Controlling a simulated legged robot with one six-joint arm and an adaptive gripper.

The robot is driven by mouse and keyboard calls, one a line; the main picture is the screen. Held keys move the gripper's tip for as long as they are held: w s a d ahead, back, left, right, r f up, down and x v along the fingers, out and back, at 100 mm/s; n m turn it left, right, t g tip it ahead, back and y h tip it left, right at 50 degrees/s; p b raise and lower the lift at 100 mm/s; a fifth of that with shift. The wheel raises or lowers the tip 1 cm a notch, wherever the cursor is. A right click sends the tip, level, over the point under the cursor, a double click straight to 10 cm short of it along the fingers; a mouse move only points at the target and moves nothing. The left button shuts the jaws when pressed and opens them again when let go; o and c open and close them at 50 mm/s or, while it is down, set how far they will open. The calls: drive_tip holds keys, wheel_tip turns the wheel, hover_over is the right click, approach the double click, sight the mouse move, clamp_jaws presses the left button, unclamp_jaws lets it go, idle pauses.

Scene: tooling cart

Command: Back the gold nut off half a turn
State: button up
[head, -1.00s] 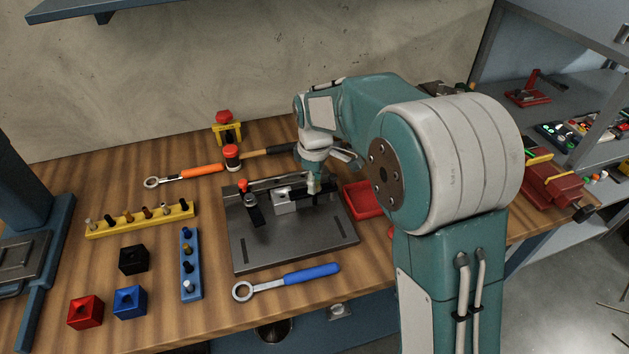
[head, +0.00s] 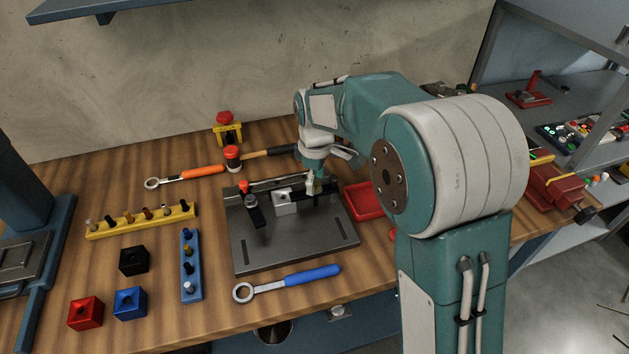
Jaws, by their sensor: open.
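My gripper (head: 313,186) points down over the right end of the dark bar on the grey fixture plate (head: 300,250). Its jaws are open, small in this view, and partly covered by my own wrist. I cannot make out the gold nut; the gripper hides that end of the bar. A silver block (head: 285,203) sits at the middle of the fixture. A red-topped clamp (head: 249,203) stands at its left. I cannot tell whether the fingers touch anything.
A blue-handled ring wrench (head: 290,282) lies in front of the plate. A red tray (head: 362,203) sits close to its right. Behind are an orange-handled wrench (head: 190,174) and a red-and-black mallet (head: 232,158). A blue peg rack (head: 190,265) stands left.

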wheel_tip(320, 180, up, 11)
idle(0.3)
drive_tip(key=shift+w+a+r, duration=0.1)
drive_tip(key=s+d+r+m+t, duration=0.25)
drive_tip(key=s+d+m, duration=0.2)
drive_tip(key=s, duration=0.25)
drive_tip(key=s+d+r+m+t, duration=0.1)
drive_tip(key=s+d+r+m, duration=0.2)
drive_tip(key=s+d, duration=0.3)
drive_tip(key=s+d+f+m+t, duration=0.1)
drive_tip(key=s+d+f+m, duration=0.1)
drive_tip(key=s, duration=0.4)
drive_tip(key=s+d+f+m+t, duration=0.1)
drive_tip(key=s+d+f+m, duration=0.1)
drive_tip(key=s+m, duration=0.2)
drive_tip(key=s, duration=0.3)
drive_tip(key=shift+s+f, duration=0.15)
drive_tip(key=shift+f, duration=0.25)
